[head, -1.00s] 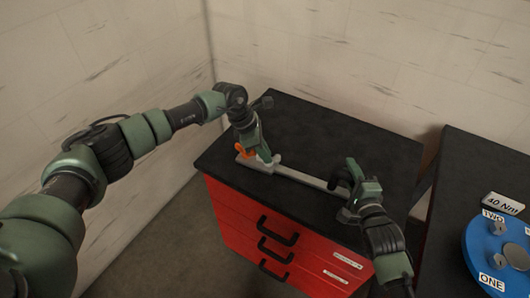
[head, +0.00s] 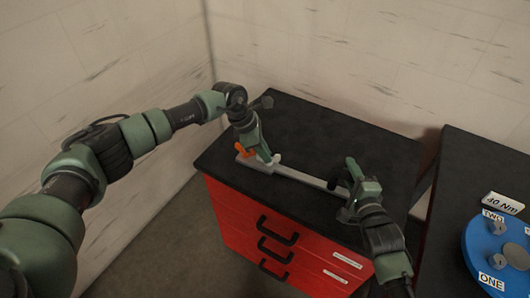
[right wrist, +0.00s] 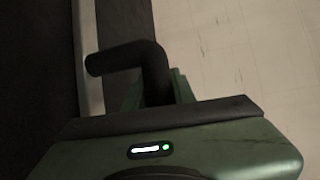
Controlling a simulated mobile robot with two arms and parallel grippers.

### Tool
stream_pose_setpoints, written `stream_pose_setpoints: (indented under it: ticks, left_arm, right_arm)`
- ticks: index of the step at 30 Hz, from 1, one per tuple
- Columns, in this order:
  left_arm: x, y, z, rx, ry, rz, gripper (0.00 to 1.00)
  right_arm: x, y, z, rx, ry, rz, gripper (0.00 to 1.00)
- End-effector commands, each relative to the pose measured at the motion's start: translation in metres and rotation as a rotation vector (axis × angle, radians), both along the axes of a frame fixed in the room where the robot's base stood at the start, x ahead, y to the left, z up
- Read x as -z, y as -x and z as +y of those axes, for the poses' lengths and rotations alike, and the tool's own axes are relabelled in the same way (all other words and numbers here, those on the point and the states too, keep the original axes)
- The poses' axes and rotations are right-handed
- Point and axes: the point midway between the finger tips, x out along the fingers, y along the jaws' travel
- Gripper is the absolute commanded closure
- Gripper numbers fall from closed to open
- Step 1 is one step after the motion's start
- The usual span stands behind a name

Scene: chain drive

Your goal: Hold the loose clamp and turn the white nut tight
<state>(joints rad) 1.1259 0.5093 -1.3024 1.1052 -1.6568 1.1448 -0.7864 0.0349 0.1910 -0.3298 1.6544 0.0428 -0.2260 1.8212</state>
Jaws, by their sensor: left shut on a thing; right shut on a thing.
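A pale grey bar (head: 300,176) lies along the front of the black cabinet top, with an orange part (head: 243,150) at its left end. I take these together as the clamp. My left gripper (head: 265,158) is shut on the clamp's left end, beside the orange part; its fingers hide the grip. My right gripper (head: 340,186) is at the bar's right end. In the right wrist view a bent black handle (right wrist: 130,58) reaches out from between my green finger parts, with the bar (right wrist: 90,60) beside it. I cannot make out the white nut.
The black cabinet top (head: 310,125) is clear behind the bar. Its red drawer front (head: 245,215) has black handles. A second dark table (head: 480,165) at the right carries a blue disc (head: 480,245) marked ONE and TWO and a "40 Nm" label (head: 502,203). Walls close the back and left.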

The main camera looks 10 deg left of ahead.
Motion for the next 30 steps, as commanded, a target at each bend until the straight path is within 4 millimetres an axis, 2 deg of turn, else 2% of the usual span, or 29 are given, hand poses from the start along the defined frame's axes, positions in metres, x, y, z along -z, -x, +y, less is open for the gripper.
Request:
stream_pose_setpoints:
  ticks: [4, 5, 6, 7, 15, 19, 23, 30]
  left_arm:
    - [0.0, -0.002, 0.003, -0.005, -0.004, -0.004, 1.0]
    - [0.0, -0.002, 0.003, -0.005, -0.005, -0.004, 0.78]
    - [0.0, -0.002, 0.003, -0.004, -0.004, -0.004, 0.67]
    - [0.0, -0.002, 0.003, -0.004, -0.004, -0.004, 0.64]
    - [0.0, -0.001, 0.002, -0.002, -0.003, -0.002, 0.64]
    - [-0.007, 0.0, 0.004, -0.002, -0.001, -0.003, 0.64]
    - [-0.026, 0.002, 0.012, -0.002, -0.001, -0.004, 0.64]
    - [-0.074, 0.007, 0.031, -0.003, -0.002, -0.006, 0.64]
  right_arm:
    - [0.0, 0.0, 0.0, 0.0, 0.0, 0.0, 1.0]
    - [0.0, 0.0, 0.0, 0.0, 0.0, 0.0, 1.0]
    - [0.0, 0.0, 0.0, 0.0, 0.0, 0.0, 1.0]
    - [0.0, 0.0, 0.0, 0.0, 0.0, 0.001, 1.0]
    - [0.0, 0.0, 0.0, 0.0, 0.0, 0.001, 1.0]
    - [0.0, 0.0, 0.0, 0.0, 0.0, 0.001, 1.0]
    - [0.0, 0.0, 0.0, 0.0, 0.0, 0.001, 1.0]
    - [0.001, 0.0, 0.0, 0.0, 0.0, 0.001, 1.0]
